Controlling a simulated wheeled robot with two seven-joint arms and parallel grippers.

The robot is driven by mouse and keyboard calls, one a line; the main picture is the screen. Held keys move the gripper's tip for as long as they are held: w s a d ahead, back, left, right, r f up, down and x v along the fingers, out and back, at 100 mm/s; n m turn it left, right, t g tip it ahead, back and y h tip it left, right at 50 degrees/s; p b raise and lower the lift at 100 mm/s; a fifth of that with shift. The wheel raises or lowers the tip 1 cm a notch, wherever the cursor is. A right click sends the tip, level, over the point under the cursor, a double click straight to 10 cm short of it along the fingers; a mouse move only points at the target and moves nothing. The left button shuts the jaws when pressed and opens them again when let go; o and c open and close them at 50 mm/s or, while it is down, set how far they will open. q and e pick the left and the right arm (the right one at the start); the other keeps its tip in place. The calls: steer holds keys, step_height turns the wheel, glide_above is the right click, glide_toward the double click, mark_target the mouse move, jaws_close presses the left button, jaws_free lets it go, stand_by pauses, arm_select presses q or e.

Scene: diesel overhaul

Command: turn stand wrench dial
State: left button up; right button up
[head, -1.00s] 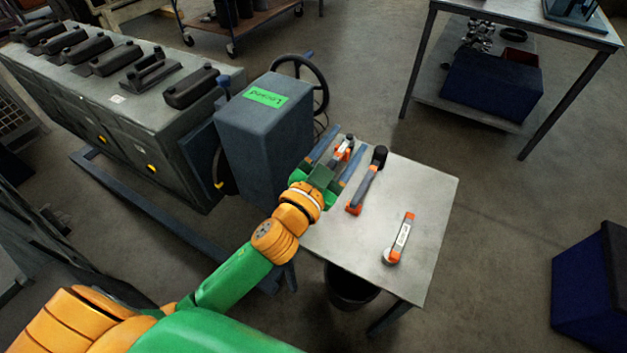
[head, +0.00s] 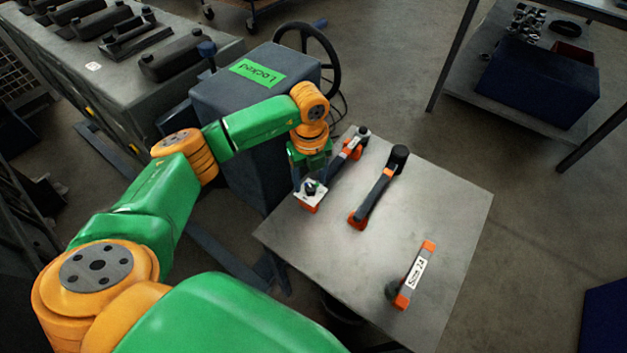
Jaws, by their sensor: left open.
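My left gripper (head: 310,183) comes down from above at the left side of the small metal table (head: 445,190). Its fingers are apart, at a small white plate (head: 316,197) with a dark knob and an orange front edge. I cannot tell whether the fingers touch it; they partly hide it. Just right of the gripper a dark wrench with orange parts (head: 351,150) lies slanted. A longer grey-and-orange wrench (head: 377,197) with a black head lies beside it. A wrench with a white label (head: 416,272) lies nearer the front right. Which part is the dial is too small to tell.
A blue-grey cabinet (head: 225,103) with a green label and a black handwheel (head: 335,62) stands left of the table. The engine block (head: 110,70) is at upper left. A blue bin (head: 540,88) sits on a shelf at upper right.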

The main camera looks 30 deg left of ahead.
mark_target(311, 189)
arm_select(q)
step_height(311, 189, down, 2)
steer(key=shift+f, duration=0.15)
steer(key=shift+w+f, duration=0.2)
steer(key=shift+w, duration=0.05)
steer(key=shift+s+r, duration=0.1)
jaws_close()
